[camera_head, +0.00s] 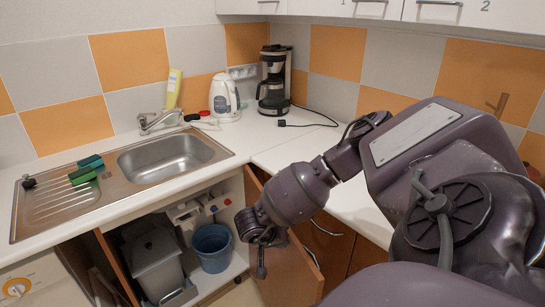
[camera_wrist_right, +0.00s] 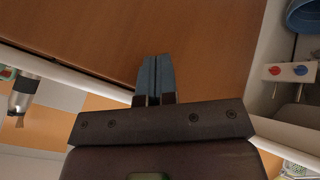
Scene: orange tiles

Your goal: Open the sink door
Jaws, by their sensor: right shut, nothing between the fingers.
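The sink cabinet under the sink (camera_head: 165,155) stands open, with its inside exposed. The brown sink door (camera_head: 293,272) is swung out at the right of the opening. My right gripper (camera_head: 262,262) is at the door's opening side, partly in front of the panel. In the right wrist view the shut, empty fingers (camera_wrist_right: 155,78) are in front of a brown wooden panel (camera_wrist_right: 200,40); whether they touch it I cannot tell. My left gripper is not in view.
Inside the cabinet are a grey bin (camera_head: 152,262), a blue bucket (camera_head: 211,247) and pipework with red and blue valves (camera_wrist_right: 287,71). A kettle (camera_head: 224,98) and coffee maker (camera_head: 273,82) stand on the counter. More brown cabinet fronts (camera_head: 325,240) lie right of the door.

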